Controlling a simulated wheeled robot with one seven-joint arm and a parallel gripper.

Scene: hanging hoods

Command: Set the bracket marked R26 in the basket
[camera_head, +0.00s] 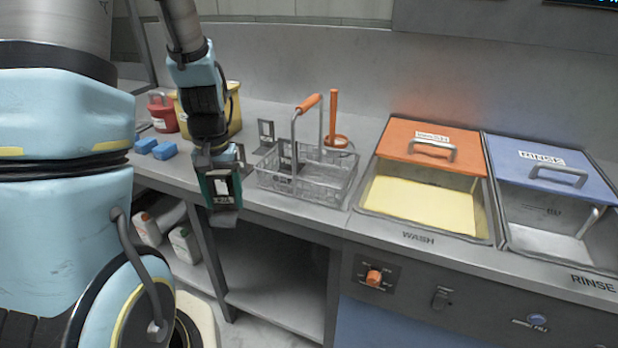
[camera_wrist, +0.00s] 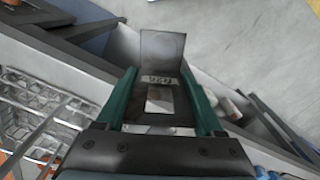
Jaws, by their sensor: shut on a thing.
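My gripper (camera_head: 220,190) is shut on a grey metal bracket (camera_wrist: 162,52) and holds it out over the bench's front edge, left of the basket. In the wrist view the bracket sits between the green fingers, its flat plate pointing away. A small upside-down label on it is hard to read for sure. The wire basket (camera_head: 333,191), with an orange-gripped handle, stands on the bench to the right of my gripper; its mesh also shows at the left of the wrist view (camera_wrist: 40,97). A dark bracket (camera_head: 287,158) appears inside the basket's left part.
Another bracket (camera_head: 266,132) stands behind the basket, and one (camera_head: 240,155) is partly hidden behind my gripper. An orange-handled tool (camera_head: 333,115) stands behind the basket. The orange-lidded wash tank (camera_head: 420,200) and blue-lidded rinse tank (camera_head: 548,180) are to the right.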

